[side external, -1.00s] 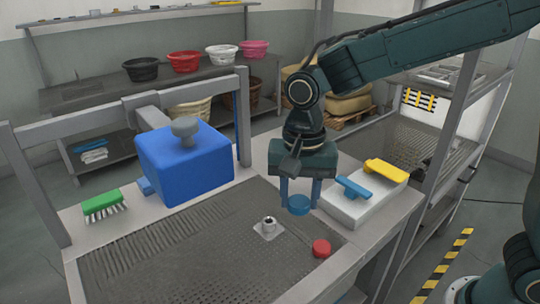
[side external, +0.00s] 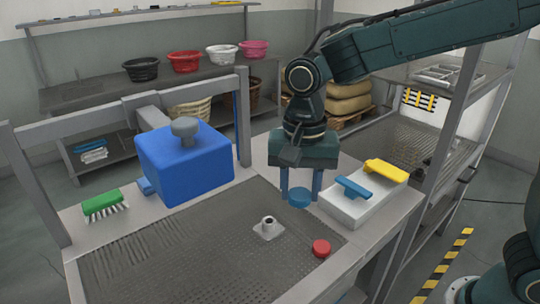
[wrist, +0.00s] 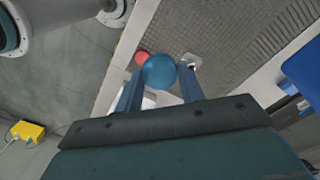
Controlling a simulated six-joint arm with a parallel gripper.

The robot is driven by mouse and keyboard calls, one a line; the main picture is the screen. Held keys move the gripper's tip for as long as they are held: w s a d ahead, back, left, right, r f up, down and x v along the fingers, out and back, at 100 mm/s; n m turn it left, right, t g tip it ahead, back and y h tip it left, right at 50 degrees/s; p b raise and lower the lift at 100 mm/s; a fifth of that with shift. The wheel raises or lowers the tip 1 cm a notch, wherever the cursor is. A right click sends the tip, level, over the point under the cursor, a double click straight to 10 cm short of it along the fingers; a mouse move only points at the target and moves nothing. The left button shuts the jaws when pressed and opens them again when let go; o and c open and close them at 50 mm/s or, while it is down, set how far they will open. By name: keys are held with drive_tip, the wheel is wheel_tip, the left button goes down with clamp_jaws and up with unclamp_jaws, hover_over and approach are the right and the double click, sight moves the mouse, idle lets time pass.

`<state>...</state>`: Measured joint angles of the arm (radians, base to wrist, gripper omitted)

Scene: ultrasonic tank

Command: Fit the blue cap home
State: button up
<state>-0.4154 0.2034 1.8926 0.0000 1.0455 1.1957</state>
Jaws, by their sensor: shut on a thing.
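My gripper (side external: 300,196) is shut on the blue cap (side external: 299,201) and holds it level above the perforated tank deck. In the wrist view the blue cap (wrist: 159,71) sits between the two fingertips. A short grey threaded neck (side external: 268,223) on a square plate stands on the deck, left of and below the cap in the side view. The neck also shows in the wrist view (wrist: 190,61), just right of the cap. The cap and the neck are apart. A red cap (side external: 321,248) lies on the deck to the right of the neck.
A large blue box (side external: 185,165) and a green brush (side external: 103,203) are at the left. The deck (side external: 190,250) around the neck is mostly clear.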

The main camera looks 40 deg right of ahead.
idle(0.4)
approach(269, 225)
drive_tip(key=w+d, duration=0.1)
drive_tip(key=shift+w+r, duration=0.15)
idle(0.4)
drive_tip(key=shift+f, duration=0.25)
drive_tip(key=shift+f, duration=2.95)
drive_tip(key=shift+f, duration=0.9)
idle(2.2)
